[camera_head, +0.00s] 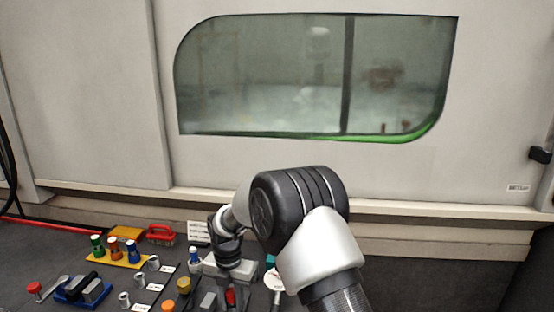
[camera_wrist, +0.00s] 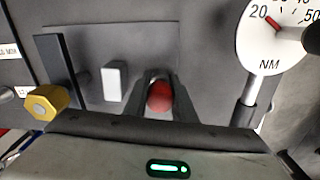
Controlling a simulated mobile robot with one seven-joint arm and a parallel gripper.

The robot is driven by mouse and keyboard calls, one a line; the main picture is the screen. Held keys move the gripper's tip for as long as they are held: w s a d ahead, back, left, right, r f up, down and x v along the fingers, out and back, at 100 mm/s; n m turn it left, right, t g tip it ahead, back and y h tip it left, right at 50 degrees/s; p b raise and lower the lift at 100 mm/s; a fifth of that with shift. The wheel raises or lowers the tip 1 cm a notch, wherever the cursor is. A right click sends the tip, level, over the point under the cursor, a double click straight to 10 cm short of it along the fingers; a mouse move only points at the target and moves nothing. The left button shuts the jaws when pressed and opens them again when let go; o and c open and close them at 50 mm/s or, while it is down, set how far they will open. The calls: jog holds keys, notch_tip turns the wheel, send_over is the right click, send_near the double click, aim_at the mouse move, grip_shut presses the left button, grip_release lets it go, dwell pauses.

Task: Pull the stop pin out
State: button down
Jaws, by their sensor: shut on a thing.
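The stop pin has a round red head (camera_wrist: 160,97), seen in the wrist view between the two dark fingers of my gripper (camera_wrist: 159,88). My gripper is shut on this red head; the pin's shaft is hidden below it. I cannot tell how deep the pin sits.
A white dial marked NM (camera_wrist: 268,38) stands right of my gripper. A white block (camera_wrist: 115,82), a dark upright plate (camera_wrist: 58,65) and a yellow hex knob (camera_wrist: 46,101) are to its left. Colored tools on a yellow rack (camera_head: 118,260) stand farther left. A windowed machine wall (camera_head: 100,95) rises behind.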

jog(key=shift+w+r+p, duration=0.1)
jog(key=shift+r+p, duration=0.3)
jog(key=shift+r, duration=0.4)
jog(key=shift+r+p, duration=2.7)
jog(key=shift+r, duration=1.15)
